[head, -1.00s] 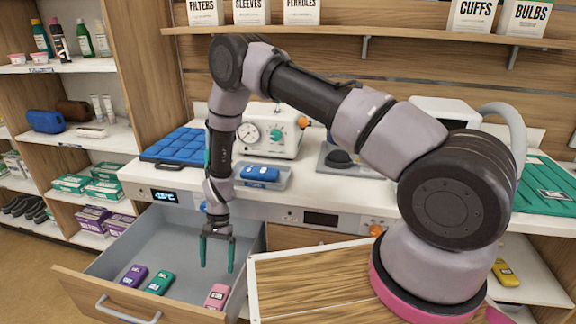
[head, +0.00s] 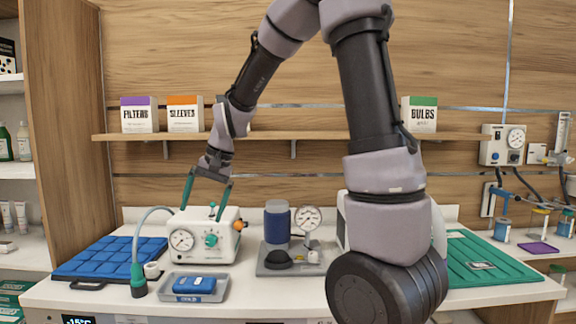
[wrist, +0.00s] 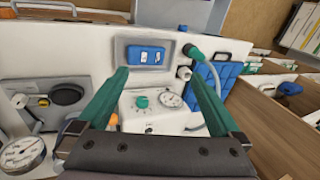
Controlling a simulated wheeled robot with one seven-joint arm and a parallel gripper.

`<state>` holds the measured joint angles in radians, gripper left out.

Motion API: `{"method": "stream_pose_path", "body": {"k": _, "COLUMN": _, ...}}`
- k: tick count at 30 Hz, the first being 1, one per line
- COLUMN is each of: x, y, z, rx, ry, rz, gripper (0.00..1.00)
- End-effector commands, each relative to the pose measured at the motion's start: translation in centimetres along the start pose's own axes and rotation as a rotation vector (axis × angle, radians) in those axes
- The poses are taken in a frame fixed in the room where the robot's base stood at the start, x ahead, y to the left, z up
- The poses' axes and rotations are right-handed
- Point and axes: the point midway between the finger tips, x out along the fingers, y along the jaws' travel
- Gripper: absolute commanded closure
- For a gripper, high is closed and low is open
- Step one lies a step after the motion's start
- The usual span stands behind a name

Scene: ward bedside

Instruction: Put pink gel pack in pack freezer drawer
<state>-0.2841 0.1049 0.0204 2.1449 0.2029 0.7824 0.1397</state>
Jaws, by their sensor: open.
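My gripper (head: 204,210) is open and empty above the white machine with a dial (head: 203,240) on the counter. Its two green fingers also show in the wrist view (wrist: 160,72), spread on either side of that machine. The pink gel pack is not in view now. The drawer interior is also out of view in the head view; only a small lit temperature display (head: 75,320) shows at the bottom left edge. A blue pack (head: 195,284) lies in a small grey tray (head: 222,291) in front of the machine.
A blue quilted pad (head: 108,262) lies left of the machine, with a green-ended hose (head: 138,275) between. A pump with a gauge (head: 292,240) and a green mat (head: 490,258) stand to the right. A shelf (head: 270,135) with boxes runs behind.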

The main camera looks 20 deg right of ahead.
Motion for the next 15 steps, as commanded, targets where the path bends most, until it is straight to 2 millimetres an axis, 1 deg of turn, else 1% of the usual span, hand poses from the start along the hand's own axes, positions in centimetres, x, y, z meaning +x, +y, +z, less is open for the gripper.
{"method": "stream_pose_path", "body": {"k": 1, "x": -3.0, "y": 1.1, "z": 0.3, "rx": -0.003, "ry": 0.043, "rz": -0.015, "gripper": 0.0}}
{"method": "stream_pose_path", "body": {"k": 3, "x": -6.3, "y": 2.7, "z": 1.0, "rx": -0.012, "ry": 0.095, "rz": -0.027, "gripper": 0.0}}
{"method": "stream_pose_path", "body": {"k": 5, "x": -8.9, "y": 4.2, "z": 1.8, "rx": -0.017, "ry": 0.139, "rz": -0.034, "gripper": 0.0}}
{"method": "stream_pose_path", "body": {"k": 6, "x": -10.6, "y": 5.2, "z": 2.5, "rx": -0.021, "ry": 0.169, "rz": -0.038, "gripper": 0.0}}
{"method": "stream_pose_path", "body": {"k": 9, "x": -14.1, "y": 7.8, "z": 4.4, "rx": -0.031, "ry": 0.246, "rz": -0.044, "gripper": 0.0}}
{"method": "stream_pose_path", "body": {"k": 12, "x": -16.8, "y": 10.2, "z": 6.6, "rx": -0.04, "ry": 0.32, "rz": -0.044, "gripper": 0.0}}
{"method": "stream_pose_path", "body": {"k": 15, "x": -18.5, "y": 12.2, "z": 8.5, "rx": -0.046, "ry": 0.381, "rz": -0.04, "gripper": 0.0}}
